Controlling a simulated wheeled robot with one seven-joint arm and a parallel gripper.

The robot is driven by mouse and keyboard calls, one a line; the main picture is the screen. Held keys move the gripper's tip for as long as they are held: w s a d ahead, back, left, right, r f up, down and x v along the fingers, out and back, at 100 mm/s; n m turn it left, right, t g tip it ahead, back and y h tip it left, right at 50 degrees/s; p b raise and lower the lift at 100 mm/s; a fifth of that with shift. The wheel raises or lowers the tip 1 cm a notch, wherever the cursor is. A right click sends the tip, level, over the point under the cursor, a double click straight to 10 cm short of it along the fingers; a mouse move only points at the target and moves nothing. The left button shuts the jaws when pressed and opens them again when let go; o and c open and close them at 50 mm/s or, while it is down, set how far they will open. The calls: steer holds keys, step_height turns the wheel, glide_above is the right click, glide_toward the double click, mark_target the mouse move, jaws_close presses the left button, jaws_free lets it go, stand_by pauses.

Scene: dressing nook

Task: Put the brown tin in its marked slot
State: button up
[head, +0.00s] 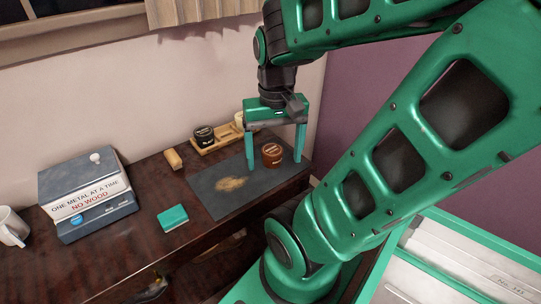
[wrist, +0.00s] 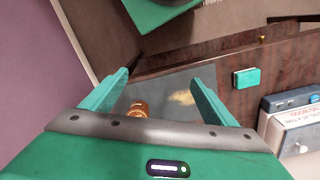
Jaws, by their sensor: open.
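The brown tin (head: 272,155) stands on a dark grey mat (head: 215,201) on the desk, and also shows in the wrist view (wrist: 138,110), partly hidden by my gripper's body. My gripper (head: 274,163) is open, with its fingers pointing down on either side of the tin in the head view. Nothing is held; I cannot tell whether a finger touches the tin. A wooden tray (head: 227,136) lies behind the mat. A black tin (head: 204,137) sits at its left end and a cream tin (head: 239,119) at its far right. Bare tray shows between them.
A small tan block (head: 172,159) lies left of the tray. A teal box (head: 173,217) is front left of the mat. A pale brown smear (head: 230,183) marks the mat.

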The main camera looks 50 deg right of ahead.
steer(key=w+d+m, duration=0.5)
steer(key=w+d, duration=0.1)
steer(key=w, duration=0.1)
steer(key=m, duration=0.8)
glide_above(272, 149)
step_height(272, 149, down, 9)
steer(key=shift+w+f, duration=0.1)
steer(key=shift+f, duration=0.1)
steer(key=shift+a+f, duration=0.1)
steer(key=shift+f, duration=3.05)
steer(key=shift+c, duration=0.7)
steer(key=c, duration=1.1)
steer(key=shift+o, duration=0.2)
steer(key=shift+r, duration=0.1)
